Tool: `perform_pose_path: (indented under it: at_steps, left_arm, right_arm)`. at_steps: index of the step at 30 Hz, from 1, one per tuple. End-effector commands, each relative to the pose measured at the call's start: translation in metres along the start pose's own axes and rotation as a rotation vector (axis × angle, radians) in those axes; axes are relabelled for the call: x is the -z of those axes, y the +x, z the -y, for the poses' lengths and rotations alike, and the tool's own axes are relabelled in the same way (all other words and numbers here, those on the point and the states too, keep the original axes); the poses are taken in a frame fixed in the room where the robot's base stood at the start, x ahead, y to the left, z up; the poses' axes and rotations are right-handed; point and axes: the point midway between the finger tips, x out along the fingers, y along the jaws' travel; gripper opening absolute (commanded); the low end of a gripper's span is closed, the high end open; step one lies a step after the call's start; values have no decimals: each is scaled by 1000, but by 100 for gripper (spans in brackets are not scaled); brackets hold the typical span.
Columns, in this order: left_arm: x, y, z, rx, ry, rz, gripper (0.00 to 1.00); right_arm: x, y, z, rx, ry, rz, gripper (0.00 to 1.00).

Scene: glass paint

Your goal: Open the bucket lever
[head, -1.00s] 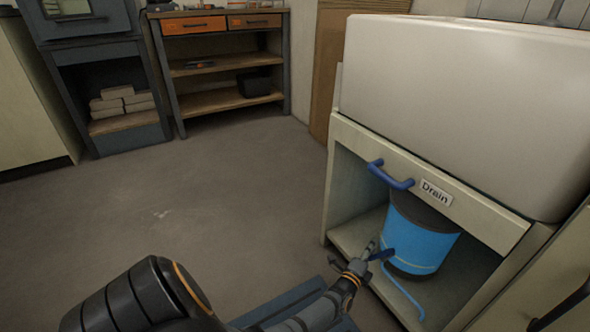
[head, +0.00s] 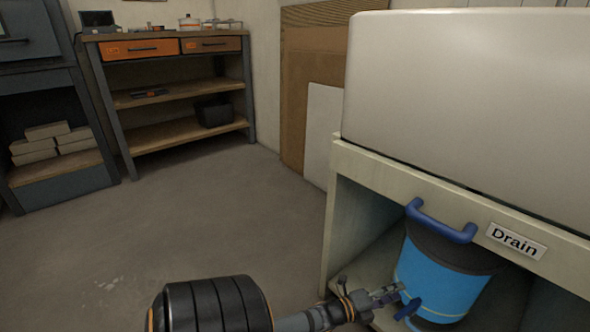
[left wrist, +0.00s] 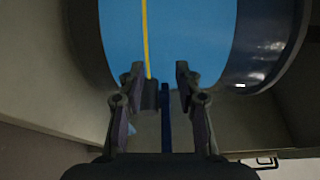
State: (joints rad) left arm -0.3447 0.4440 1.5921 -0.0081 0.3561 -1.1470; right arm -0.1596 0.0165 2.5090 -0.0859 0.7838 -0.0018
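The blue bucket (head: 440,280) with a dark upper band stands inside the open cabinet under the sink, below the "Drain" label. A small dark blue lever (head: 408,309) sticks out at its lower front. My left gripper (head: 388,296) is right beside the lever in the head view. In the left wrist view, the bucket (left wrist: 185,40) fills the top, with a yellow line down it. The left gripper's two fingers (left wrist: 160,80) are apart there, and the narrow dark blue lever bar (left wrist: 166,120) shows between them. I cannot tell whether a finger touches it. My right gripper is not in view.
The cabinet's left wall (head: 340,225) is close to my left arm. Open floor (head: 200,210) lies left, with a workbench (head: 185,85) behind.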

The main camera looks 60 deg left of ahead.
Motion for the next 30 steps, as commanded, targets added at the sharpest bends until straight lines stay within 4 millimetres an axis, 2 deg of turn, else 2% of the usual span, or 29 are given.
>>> perform_pose_path:
  at_steps: [1, 5, 13, 15, 30]
  left_arm:
    - [0, -9, 10, -5, -2, 1, 34]
    - [0, -32, 11, -4, -3, 3, 34]
    - [0, -94, 11, -4, -2, 5, 34]
    - [-3, -97, 20, -31, -35, 23, 34]
    - [-20, -134, 27, -313, -359, 210, 34]
  right_arm:
    - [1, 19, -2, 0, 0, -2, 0]
    - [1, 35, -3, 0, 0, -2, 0]
    - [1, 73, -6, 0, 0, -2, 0]
    - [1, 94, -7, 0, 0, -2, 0]
    - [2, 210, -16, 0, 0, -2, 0]
